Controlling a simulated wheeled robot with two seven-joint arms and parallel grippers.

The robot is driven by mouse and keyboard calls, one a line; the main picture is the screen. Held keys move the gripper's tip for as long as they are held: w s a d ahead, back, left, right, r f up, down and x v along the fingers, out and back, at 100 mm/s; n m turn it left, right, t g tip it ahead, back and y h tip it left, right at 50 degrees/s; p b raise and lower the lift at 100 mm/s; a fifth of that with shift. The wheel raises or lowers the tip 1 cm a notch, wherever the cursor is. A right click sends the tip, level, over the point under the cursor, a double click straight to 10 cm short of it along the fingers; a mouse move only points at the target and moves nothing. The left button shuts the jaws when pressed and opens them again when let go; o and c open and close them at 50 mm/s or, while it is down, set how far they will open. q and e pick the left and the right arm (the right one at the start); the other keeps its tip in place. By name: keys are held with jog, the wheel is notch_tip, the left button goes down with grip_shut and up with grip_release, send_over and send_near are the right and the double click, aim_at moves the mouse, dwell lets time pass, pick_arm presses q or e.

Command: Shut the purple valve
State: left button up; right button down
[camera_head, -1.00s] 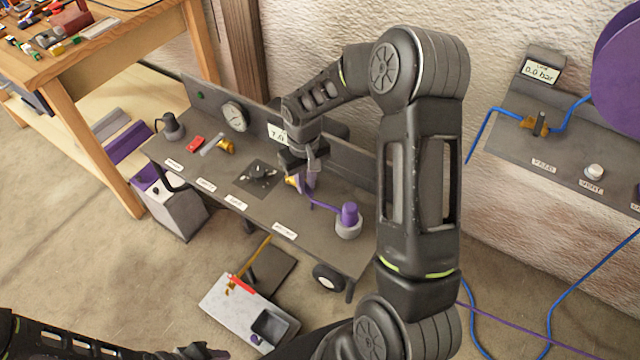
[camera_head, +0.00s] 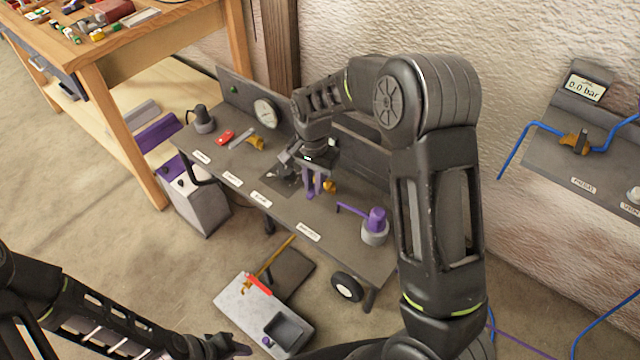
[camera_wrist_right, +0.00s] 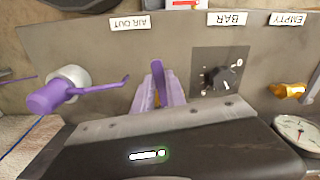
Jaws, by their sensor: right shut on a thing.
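The purple valve's lever (camera_wrist_right: 157,80) stands between my right gripper's pale purple fingers in the wrist view, with a bit of brass low between them. My right gripper (camera_head: 314,190) is shut on this lever, over the grey bench panel (camera_head: 300,212). Brass of the valve body (camera_head: 330,185) shows just right of the fingers in the head view; the rest is hidden. A purple-capped fitting (camera_head: 376,220) with a thin purple arm stands to the right, apart from the fingers. My left gripper (camera_head: 222,346) is at the bottom edge, dark and unclear.
A black dial plate (camera_head: 284,180), another brass fitting (camera_head: 255,142) and a round gauge (camera_head: 265,112) sit left along the panel. A second panel with blue pipes and a 0.0 bar display (camera_head: 585,88) is at right.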

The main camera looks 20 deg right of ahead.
jog(key=shift+w+a+m, duration=0.25)
jog(key=shift+w+m, duration=0.25)
jog(key=shift+m, duration=0.6)
jog(key=c, duration=1.4)
grip_release()
jog(key=shift+o, duration=0.2)
jog(key=shift+r, duration=0.1)
notch_tip(320, 180, up, 8)
jog(key=shift+s+f, duration=0.1)
jog(key=shift+f, duration=0.15)
